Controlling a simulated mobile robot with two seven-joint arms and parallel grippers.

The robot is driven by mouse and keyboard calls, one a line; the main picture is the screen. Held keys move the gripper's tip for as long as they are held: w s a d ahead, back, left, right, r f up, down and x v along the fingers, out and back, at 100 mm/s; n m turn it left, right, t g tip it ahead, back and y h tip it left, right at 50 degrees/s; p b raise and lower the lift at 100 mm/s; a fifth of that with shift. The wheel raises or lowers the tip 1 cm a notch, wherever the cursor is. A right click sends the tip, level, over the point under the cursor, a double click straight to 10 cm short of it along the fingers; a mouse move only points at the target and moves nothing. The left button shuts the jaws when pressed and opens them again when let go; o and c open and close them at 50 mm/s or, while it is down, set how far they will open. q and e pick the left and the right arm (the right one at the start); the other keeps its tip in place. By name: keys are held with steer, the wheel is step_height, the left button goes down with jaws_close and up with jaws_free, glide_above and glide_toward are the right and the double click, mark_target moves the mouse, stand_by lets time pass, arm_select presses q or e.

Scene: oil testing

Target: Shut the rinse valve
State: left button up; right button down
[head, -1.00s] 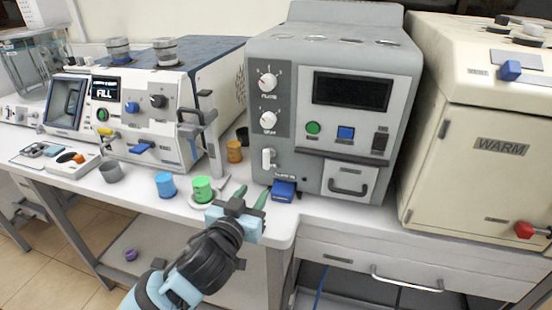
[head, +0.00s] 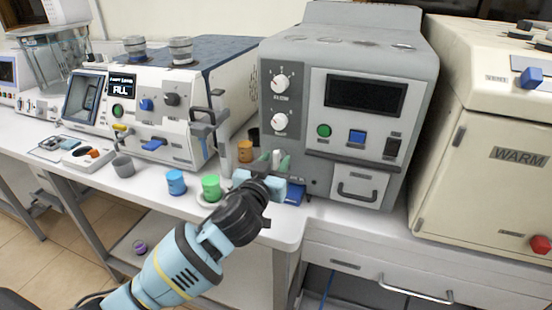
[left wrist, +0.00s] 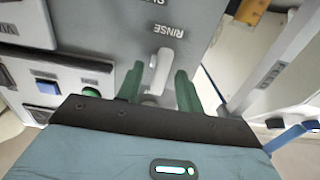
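The rinse valve (head: 277,156) is a small white lever low on the left front of the grey machine (head: 320,120). In the left wrist view the lever (left wrist: 159,72) stands out beneath the printed word RINSE, which appears upside down. My left gripper (head: 276,162) is at the machine front, with its green fingers one on each side of the lever. In the left wrist view the gripper (left wrist: 157,85) is open, with gaps between the lever and both fingers. The lever's lower end is partly hidden by the gripper in the head view. My right gripper is not in view.
A blue block (head: 295,194) sits at the machine's foot, close beside my gripper. Green (head: 211,188), blue (head: 176,182) and orange (head: 245,151) cups stand to the left. The machine with the FILL screen (head: 122,86) is further left; a cream WARM cabinet (head: 510,190) stands right.

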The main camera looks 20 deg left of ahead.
arm_select(q)
steer(key=shift+w, duration=0.75)
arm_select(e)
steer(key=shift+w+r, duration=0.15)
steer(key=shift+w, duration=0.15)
arm_select(q)
jaws_close()
